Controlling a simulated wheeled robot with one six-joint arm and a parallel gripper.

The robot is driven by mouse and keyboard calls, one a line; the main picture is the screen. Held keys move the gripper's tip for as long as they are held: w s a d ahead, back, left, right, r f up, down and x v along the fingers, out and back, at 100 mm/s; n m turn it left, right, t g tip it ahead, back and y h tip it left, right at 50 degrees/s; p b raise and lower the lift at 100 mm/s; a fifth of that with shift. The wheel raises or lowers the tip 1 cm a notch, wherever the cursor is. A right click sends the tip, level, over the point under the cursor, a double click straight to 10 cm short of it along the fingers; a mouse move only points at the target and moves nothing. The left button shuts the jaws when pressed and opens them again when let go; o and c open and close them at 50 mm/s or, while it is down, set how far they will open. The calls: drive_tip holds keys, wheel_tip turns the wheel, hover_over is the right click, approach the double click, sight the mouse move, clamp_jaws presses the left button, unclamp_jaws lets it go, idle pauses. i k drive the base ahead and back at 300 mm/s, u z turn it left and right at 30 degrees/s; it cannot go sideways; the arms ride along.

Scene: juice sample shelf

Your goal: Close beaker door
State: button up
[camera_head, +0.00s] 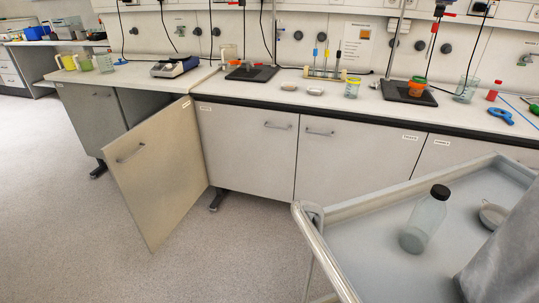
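One cabinet door (155,175) under the left part of the bench stands wide open. It swings out over the floor, with its hinge edge on the right beside the closed cabinets. Its bar handle (130,153) is on the left part of the visible face, near the free edge. A small label sits at its top right corner, too small to read. The dark cabinet opening (138,103) shows partly behind the door; its contents are hidden. My gripper is not in view.
Closed cabinet doors (245,150) line the bench to the right. A grey tray (375,235) with a metal rail and a dark-capped bottle (424,220) fills the lower right. Beakers (84,62) and lab equipment stand on the bench. The floor (60,220) left of the door is clear.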

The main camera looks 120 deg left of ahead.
sight(157, 167)
drive_tip(key=u, duration=4.25)
drive_tip(key=i, duration=1.7)
drive_tip(key=k, duration=1.2)
drive_tip(key=u, duration=0.7)
drive_tip(key=i, duration=0.6)
drive_tip(key=u, duration=0.05)
